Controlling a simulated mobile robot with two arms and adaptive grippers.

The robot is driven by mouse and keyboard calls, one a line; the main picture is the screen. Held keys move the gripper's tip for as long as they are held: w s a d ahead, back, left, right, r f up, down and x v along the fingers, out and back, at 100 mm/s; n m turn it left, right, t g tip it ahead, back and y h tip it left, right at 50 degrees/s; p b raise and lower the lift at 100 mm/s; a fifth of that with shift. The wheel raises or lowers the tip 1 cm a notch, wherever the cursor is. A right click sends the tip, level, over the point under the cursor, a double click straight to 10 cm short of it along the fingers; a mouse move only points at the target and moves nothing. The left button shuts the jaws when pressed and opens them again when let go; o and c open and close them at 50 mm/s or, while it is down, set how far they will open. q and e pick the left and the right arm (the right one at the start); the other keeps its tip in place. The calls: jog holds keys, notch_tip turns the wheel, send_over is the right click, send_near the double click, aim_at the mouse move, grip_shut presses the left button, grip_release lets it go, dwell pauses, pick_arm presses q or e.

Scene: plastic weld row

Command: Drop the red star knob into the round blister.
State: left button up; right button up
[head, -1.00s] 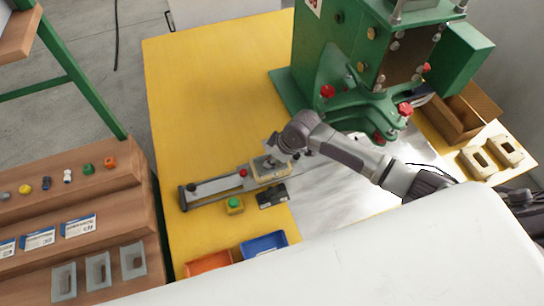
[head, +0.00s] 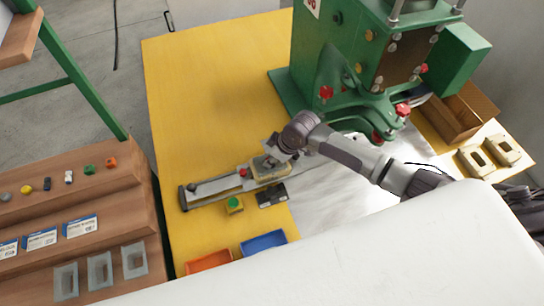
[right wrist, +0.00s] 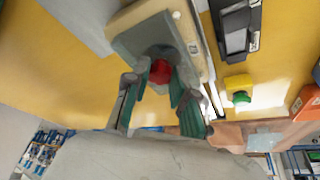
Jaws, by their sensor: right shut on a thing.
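The red star knob (right wrist: 160,71) shows between the fingertips of my right gripper (right wrist: 161,84) in the right wrist view. The gripper is shut on it. Behind the knob is a grey-green blister plate (right wrist: 136,43) with a dark recess, lying on the cream block. The knob overlaps the recess in this view; I cannot tell whether it is inside or just above. In the head view my right gripper (head: 273,152) is over the block (head: 283,173) at the right end of the slide, hiding the knob. My left gripper is not in view.
A metal slide rail (head: 213,188) runs left from the block. A green button on a yellow box (head: 234,204), a black device (head: 271,195), a blue tray (head: 263,243) and an orange tray (head: 208,262) lie nearby. The green press (head: 350,75) stands behind. The yellow tabletop at far left is clear.

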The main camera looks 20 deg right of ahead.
jog(key=shift+f, duration=0.45)
dwell(0.5)
jog(key=shift+r, duration=0.15)
dwell(0.3)
jog(key=o, duration=0.9)
jog(key=c, duration=0.5)
jog(key=shift+o, duration=0.2)
